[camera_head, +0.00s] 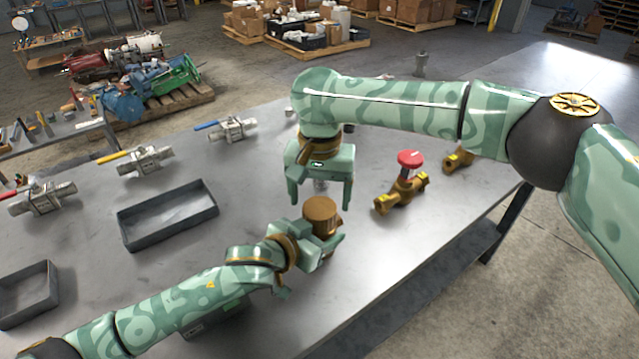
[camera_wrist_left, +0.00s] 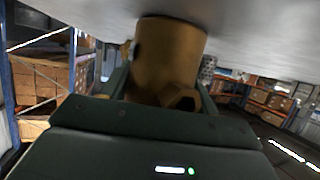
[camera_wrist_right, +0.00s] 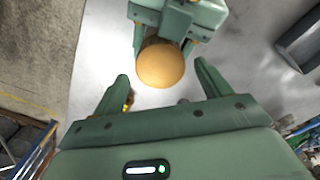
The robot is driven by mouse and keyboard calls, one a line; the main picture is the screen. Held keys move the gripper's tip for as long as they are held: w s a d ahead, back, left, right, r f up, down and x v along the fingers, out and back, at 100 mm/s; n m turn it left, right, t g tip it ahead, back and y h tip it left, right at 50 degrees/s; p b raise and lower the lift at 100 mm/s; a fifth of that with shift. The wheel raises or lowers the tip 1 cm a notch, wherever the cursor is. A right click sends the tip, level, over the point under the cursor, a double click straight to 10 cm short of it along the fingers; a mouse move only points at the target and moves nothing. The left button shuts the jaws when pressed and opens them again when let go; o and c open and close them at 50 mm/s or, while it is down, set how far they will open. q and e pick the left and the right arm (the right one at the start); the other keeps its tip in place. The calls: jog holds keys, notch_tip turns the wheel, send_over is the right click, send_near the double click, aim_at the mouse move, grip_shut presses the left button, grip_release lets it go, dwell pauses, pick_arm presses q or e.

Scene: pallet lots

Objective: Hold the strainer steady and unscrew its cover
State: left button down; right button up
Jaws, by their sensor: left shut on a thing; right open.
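The brass strainer (camera_head: 333,226) has a round brown-gold cover (camera_head: 320,209) facing up in the head view. My left gripper (camera_head: 312,256) is shut on the strainer body from the left. The strainer's body (camera_wrist_left: 165,62) fills the space between the fingers in the left wrist view. My right gripper (camera_head: 320,194) is open with its fingers pointing down, close to the cover. In the right wrist view the cover's round top (camera_wrist_right: 160,65) shows beyond and between the open fingers, with a gap on both sides. Whether the strainer touches the table is hidden.
The grey metal table (camera_head: 240,270) holds an empty dark tray (camera_head: 168,216) and a second tray (camera_head: 28,292) at the left. A brass valve with a red handwheel (camera_head: 403,188) stands to the right. Several steel ball valves (camera_head: 137,166) line the far left.

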aim_at(319, 208)
jog(key=shift+f, duration=2.15)
jog(key=c, duration=1)
jog(key=n, duration=0.3)
pick_arm(q)
jog(key=shift+a, duration=0.1)
pick_arm(e)
jog(key=o, duration=1.1)
jog(key=shift+c, duration=0.2)
jog(key=shift+o, duration=0.2)
jog(key=shift+a, duration=0.1)
